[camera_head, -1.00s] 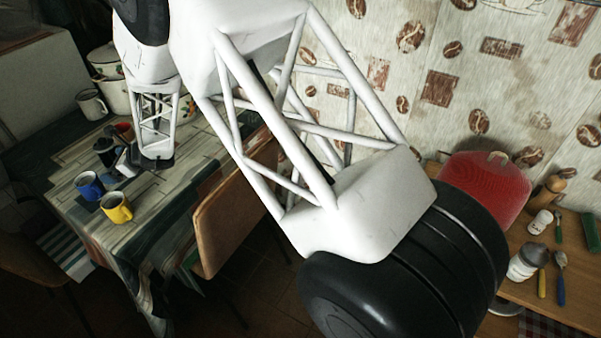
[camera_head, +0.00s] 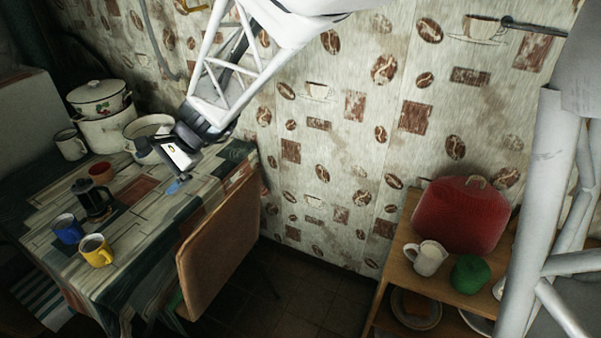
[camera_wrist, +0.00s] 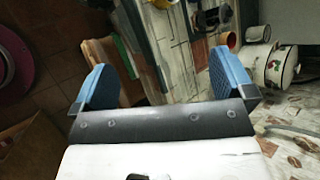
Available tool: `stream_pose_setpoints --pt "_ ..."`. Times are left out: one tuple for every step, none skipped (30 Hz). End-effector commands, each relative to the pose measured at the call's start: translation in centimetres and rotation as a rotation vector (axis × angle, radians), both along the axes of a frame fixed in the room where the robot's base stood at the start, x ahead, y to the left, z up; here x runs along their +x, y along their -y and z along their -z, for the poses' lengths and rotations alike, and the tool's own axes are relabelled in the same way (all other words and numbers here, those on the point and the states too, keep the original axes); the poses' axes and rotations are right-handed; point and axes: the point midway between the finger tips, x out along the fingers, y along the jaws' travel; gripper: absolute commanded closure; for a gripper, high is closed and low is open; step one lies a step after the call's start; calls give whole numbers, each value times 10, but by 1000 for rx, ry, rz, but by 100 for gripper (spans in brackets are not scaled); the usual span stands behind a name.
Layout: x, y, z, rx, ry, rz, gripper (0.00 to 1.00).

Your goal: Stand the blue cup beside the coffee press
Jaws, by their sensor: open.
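The blue cup (camera_head: 67,230) stands upright on the table at the left of the head view. The dark coffee press (camera_head: 93,200) stands just behind it and to its right; I cannot tell whether they touch. A yellow mug (camera_head: 96,251) stands in front of the press, right of the blue cup. My gripper (camera_head: 178,184) is above the table's back right part, well away from the cup, its blue fingers pointing down. In the wrist view my gripper (camera_wrist: 165,80) is open, with nothing between its two blue fingers.
A reddish pot (camera_head: 100,172), a white mug (camera_head: 71,145), stacked enamel pots (camera_head: 104,120) and a white bowl (camera_head: 148,130) stand at the table's back. A brown chair (camera_head: 220,240) stands at its right edge. A wooden shelf (camera_head: 395,262) is at the right.

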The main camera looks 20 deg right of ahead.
Motion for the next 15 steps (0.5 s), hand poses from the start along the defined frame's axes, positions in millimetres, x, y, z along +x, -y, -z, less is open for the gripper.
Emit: stream_pose_setpoints --pt "-12 15 -8 -30 31 -25 0" --pt "-19 23 -11 -51 47 -43 0" --pt "-28 34 -14 -79 68 -66 0" --pt "-35 42 -16 -100 84 -84 0" --pt "-42 50 -18 -120 100 -102 0" --pt "-51 61 -21 -150 120 -124 0" --pt "-58 69 -22 -172 134 -141 0" --pt "-65 77 -24 -194 149 -158 0" --pt "-75 88 -26 -225 168 -181 0" --pt "-82 96 -28 -247 182 -197 0" --pt "-89 104 -29 -271 196 -214 0" --pt "-99 114 -30 -302 213 -236 0" --pt "-106 122 -32 -326 226 -252 0" --pt "-113 130 -32 -349 237 -269 0" --pt "-123 140 -34 -381 253 -290 0"
